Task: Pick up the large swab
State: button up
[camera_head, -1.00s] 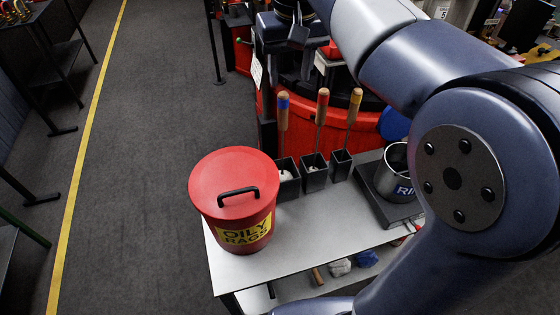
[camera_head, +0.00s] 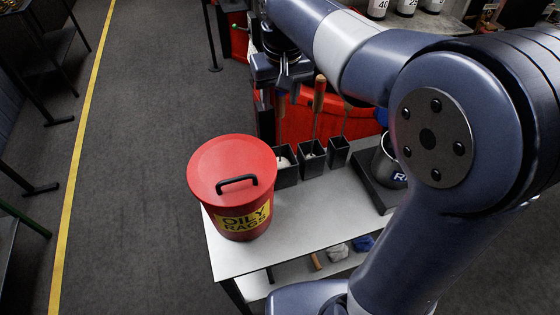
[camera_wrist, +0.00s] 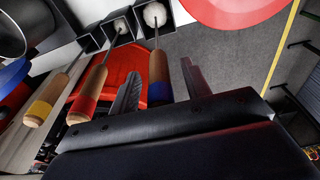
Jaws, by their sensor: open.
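Three wooden-handled swabs stand in black square holders. The one with a blue band (camera_wrist: 159,75) has the biggest white head (camera_wrist: 155,14) in the wrist view, so it looks like the large swab. My gripper (camera_wrist: 160,76) is open, and that handle shows between its two fingers, apparently not gripped. In the head view my gripper (camera_head: 290,88) hangs above the leftmost holder (camera_head: 286,168) and largely hides the blue-banded handle. The red-banded swab (camera_wrist: 90,88) and yellow-banded swab (camera_wrist: 46,100) stand beside it.
A red oily-rags can (camera_head: 232,185) stands at the front left of the white bench (camera_head: 290,222). A metal pot (camera_head: 388,165) sits on a dark plate (camera_head: 372,184) to the right.

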jog(key=shift+c, duration=0.5)
grip_shut()
jog(key=shift+r, duration=0.1)
